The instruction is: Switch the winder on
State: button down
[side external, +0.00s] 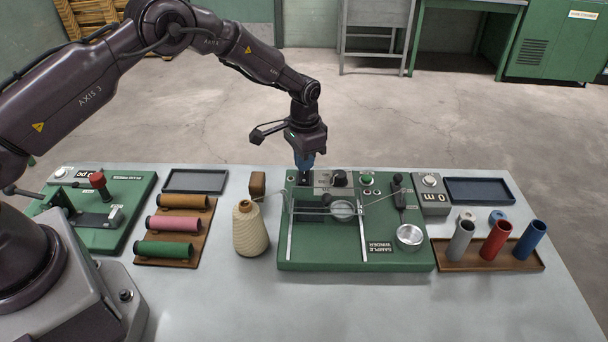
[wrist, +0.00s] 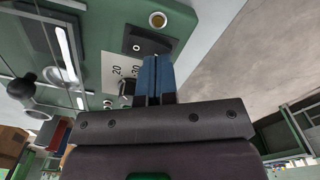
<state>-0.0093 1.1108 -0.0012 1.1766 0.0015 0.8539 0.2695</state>
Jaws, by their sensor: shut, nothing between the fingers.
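The sample winder (side external: 385,258) is a green machine in the middle of the bench, with a wire guide, a metal cup and knobs on top. My gripper (side external: 304,172) points down over its back left corner. In the wrist view the blue fingertips (wrist: 157,70) are together, with nothing between them. Just beyond them is a black rocker switch (wrist: 152,42) marked "O" on the winder's panel. I cannot tell whether the tips touch it or which way it is pressed. A black dial (side external: 339,178) on a pale numbered plate is right of the gripper.
An amber round fitting (wrist: 158,20) lies beyond the switch. A yarn cone (side external: 250,230) stands left of the winder, near a rack of spools (side external: 200,248). A grey counter box (side external: 431,198) and a rack of upright tubes (side external: 484,263) are at right. Front bench is clear.

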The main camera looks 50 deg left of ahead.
jog(key=shift+f, duration=0.65)
jog(key=shift+r, duration=3.5)
